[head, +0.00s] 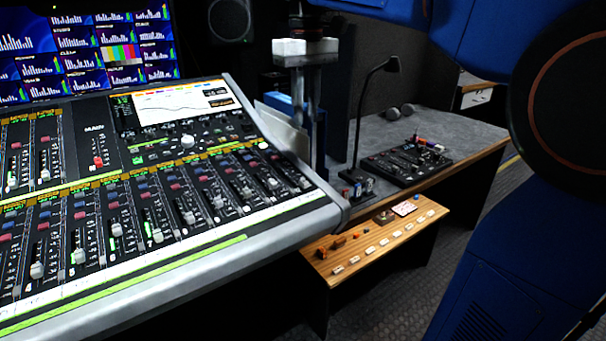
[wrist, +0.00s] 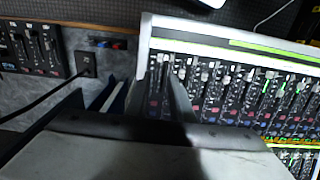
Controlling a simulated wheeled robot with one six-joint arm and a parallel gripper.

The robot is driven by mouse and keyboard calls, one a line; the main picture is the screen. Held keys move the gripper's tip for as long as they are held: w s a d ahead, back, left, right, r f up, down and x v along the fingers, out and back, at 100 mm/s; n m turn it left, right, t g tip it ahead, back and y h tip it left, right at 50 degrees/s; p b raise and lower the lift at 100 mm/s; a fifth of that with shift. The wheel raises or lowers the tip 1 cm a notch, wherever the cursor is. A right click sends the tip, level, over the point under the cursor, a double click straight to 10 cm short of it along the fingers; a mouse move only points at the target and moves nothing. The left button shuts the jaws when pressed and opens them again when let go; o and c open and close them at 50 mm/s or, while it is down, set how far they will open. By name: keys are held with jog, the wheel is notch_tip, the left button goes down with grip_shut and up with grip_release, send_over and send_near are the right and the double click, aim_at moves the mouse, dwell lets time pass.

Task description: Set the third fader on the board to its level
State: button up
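The board is a large mixing console (head: 290,205) filling the left of the head view, with a sloped face and rows of grey and white fader caps. The front row has several faders, with caps at differing heights, one at the left (head: 37,270). I cannot tell which is the third fader. In the wrist view the console (wrist: 150,65) lies right of centre, with its fader row (wrist: 240,80) running rightward. My gripper (head: 306,115) points down near the console's right end. Its fingers stand apart in the wrist view (wrist: 127,80), nothing between them held.
A grey side desk (head: 455,130) carries a small black control panel (head: 405,160) and a gooseneck microphone (head: 391,65). A wooden shelf (head: 375,240) with small switches stands in front. A monitor wall (head: 85,45) and a speaker (head: 229,18) are behind.

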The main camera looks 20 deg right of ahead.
aim_at(303, 180)
jog(key=f, duration=1.6)
jog(key=shift+w+a+f, duration=0.15)
jog(key=shift+w+f, duration=0.25)
grip_shut()
